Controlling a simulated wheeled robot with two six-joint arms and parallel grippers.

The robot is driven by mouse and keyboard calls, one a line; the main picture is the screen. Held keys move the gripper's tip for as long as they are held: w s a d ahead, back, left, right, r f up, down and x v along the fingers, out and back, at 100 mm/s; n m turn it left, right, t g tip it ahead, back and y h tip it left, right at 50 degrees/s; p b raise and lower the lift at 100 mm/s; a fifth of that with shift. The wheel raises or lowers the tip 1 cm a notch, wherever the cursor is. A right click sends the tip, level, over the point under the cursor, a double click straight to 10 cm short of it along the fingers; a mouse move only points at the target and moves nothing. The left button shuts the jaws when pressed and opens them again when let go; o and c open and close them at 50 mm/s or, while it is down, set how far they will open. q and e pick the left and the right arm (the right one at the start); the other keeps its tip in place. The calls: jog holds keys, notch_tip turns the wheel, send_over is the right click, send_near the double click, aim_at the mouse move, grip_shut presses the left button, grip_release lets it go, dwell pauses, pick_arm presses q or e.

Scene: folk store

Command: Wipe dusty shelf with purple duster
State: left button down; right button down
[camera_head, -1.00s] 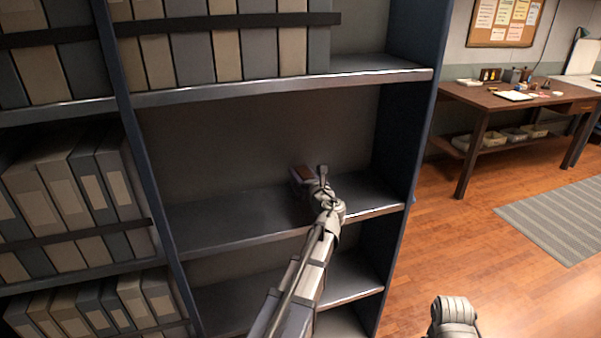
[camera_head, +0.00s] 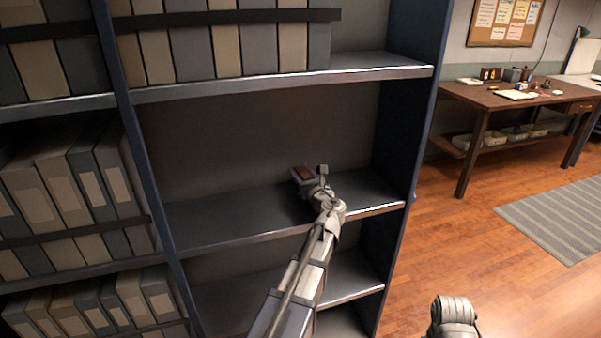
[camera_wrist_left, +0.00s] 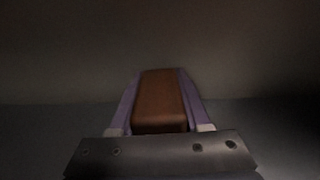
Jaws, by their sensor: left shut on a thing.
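The purple duster (camera_wrist_left: 161,100) shows in the left wrist view as a brown block with purple along its sides. In the head view the duster (camera_head: 304,173) is small, with its brown top showing, over the middle shelf. My left gripper (camera_head: 312,180) is shut on it; its fingers also show beside the block in the left wrist view. The dusty shelf (camera_head: 235,215) is the empty middle board of the dark blue bookcase. I cannot tell whether the duster touches the board. My right arm (camera_head: 453,312) shows at the bottom right; its gripper is not clearly seen.
Binders (camera_head: 230,50) fill most of the shelf above, and more binders (camera_head: 70,190) stand in the left bay. The bookcase's right side panel (camera_head: 408,130) stands beside my left arm. A wooden desk (camera_head: 500,100) stands at the right, with open floor before it.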

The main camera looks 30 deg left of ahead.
pick_arm(q)
jog(key=shift+f+b, duration=0.7)
jog(key=shift+f, duration=0.05)
jog(key=shift+s, duration=0.1)
jog(key=shift+s+a+r, duration=0.15)
jog(key=shift+s+a, duration=1.15)
jog(key=shift+s, duration=0.2)
jog(key=shift+f, duration=0.2)
jog(key=shift+w+d+r, duration=0.15)
jog(key=shift+w+d, duration=1.2)
jog(key=shift+w, duration=0.25)
jog(key=shift+r, duration=0.1)
notch_tip(320, 180, up, 6)
jog(key=p, duration=0.6)
